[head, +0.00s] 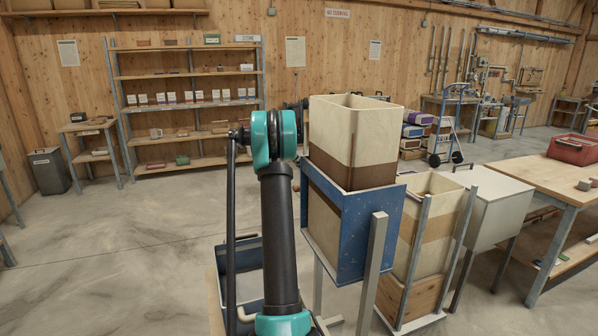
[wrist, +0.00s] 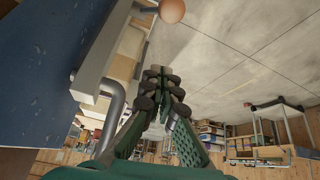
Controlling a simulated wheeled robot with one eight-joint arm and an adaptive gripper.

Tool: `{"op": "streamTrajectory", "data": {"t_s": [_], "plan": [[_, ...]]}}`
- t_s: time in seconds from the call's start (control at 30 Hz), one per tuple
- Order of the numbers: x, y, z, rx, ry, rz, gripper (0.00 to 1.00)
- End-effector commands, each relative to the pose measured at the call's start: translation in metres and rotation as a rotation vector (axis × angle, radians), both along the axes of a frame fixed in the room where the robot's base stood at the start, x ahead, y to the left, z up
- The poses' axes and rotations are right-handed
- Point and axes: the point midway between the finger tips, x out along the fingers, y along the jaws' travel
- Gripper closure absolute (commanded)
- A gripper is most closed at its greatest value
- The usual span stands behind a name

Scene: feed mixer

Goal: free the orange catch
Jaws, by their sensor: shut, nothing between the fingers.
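In the wrist view a round orange-brown knob (wrist: 172,10) shows at the top edge, partly cut off. I cannot tell whether it belongs to the orange catch; no other orange part is clear. My gripper (wrist: 157,82) is shut and empty, its dark fingertips together below the knob in the picture and apart from it. A bent grey metal rod (wrist: 114,100) lies left of the fingers, beside the blue panel (wrist: 35,75). In the head view the blue-sided stand (head: 345,235) holds a tall wooden bin (head: 355,130). My gripper is hidden there.
A second tall bin (head: 428,225) and a pale grey box on legs (head: 497,207) stand right of the blue stand. A workbench (head: 540,180) with a red crate (head: 573,149) is at far right. Open floor (head: 120,250) lies to the left.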

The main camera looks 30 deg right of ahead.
Motion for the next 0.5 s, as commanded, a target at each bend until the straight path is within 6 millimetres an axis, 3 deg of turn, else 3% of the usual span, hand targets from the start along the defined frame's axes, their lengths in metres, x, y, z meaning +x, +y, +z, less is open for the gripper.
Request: {"op": "streamTrajectory", "data": {"t_s": [0.43,0.5], "plan": [[-0.005,-0.043,-0.074,0.001,-0.001,-0.001,1.0],[-0.003,-0.026,-0.074,0.0,0.0,0.004,1.0]]}}
